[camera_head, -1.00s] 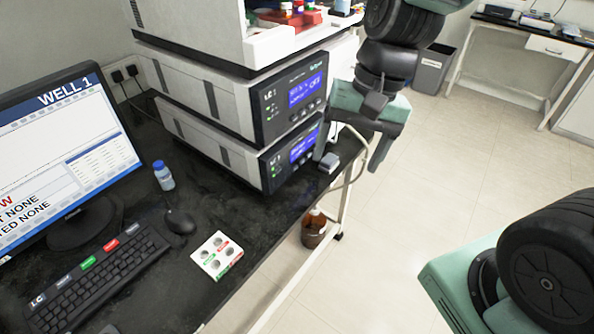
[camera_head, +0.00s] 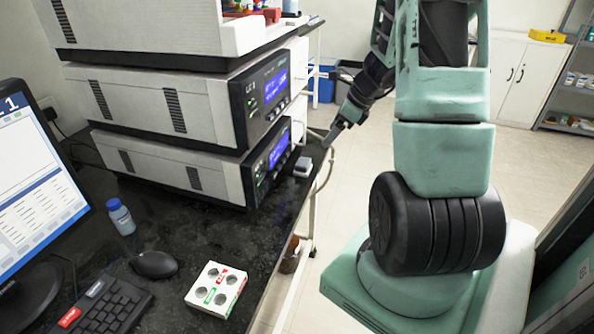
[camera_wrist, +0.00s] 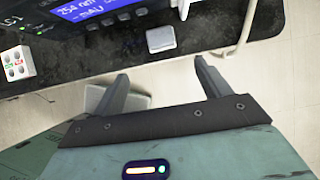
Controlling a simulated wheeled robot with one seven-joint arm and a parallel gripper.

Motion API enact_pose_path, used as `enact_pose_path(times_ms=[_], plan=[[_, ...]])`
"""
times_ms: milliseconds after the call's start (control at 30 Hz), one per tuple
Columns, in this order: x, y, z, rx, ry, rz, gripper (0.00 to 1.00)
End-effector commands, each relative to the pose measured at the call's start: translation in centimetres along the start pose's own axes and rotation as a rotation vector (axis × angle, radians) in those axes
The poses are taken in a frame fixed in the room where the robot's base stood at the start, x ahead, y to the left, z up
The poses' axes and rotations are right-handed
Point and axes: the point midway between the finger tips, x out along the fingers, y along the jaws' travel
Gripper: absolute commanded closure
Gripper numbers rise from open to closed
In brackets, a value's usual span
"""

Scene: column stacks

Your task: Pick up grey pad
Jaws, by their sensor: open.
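The grey pad (camera_head: 303,167) is a small light-grey block lying on the black bench top near its front edge, beside the lower instrument. It also shows in the wrist view (camera_wrist: 160,39), just beyond the gap between my fingertips. My gripper (camera_wrist: 161,69) is open and empty, with its fingers pointing toward the pad but apart from it. In the head view my gripper (camera_head: 330,137) is small and partly dark, to the upper right of the pad.
Stacked instruments (camera_head: 170,110) with blue displays stand directly beside the pad. A pale cable (camera_wrist: 243,35) hangs over the bench edge to the right of the pad. A white holder with round wells (camera_head: 216,289), a mouse (camera_head: 153,264) and a blue-capped bottle (camera_head: 121,218) stand nearer on the bench.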

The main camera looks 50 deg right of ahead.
Motion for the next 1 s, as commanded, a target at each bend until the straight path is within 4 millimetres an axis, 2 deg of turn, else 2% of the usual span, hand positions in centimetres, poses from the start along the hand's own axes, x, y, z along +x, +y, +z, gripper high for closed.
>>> enact_pose_path(times_ms=[33,300,400,633,900,1000], plan=[[1.4,0.1,-0.1,0.002,0.001,0.005,0.24],[6.7,0.1,0.0,-0.001,0.002,0.004,0.24],[8.0,0.1,0.0,-0.003,0.001,0.003,0.24],[9.4,0.0,0.3,-0.005,0.001,0.003,0.24],[13.2,-0.1,0.9,-0.003,0.001,0.003,0.24],[13.8,-0.1,1.0,-0.005,0.001,0.002,0.24]])
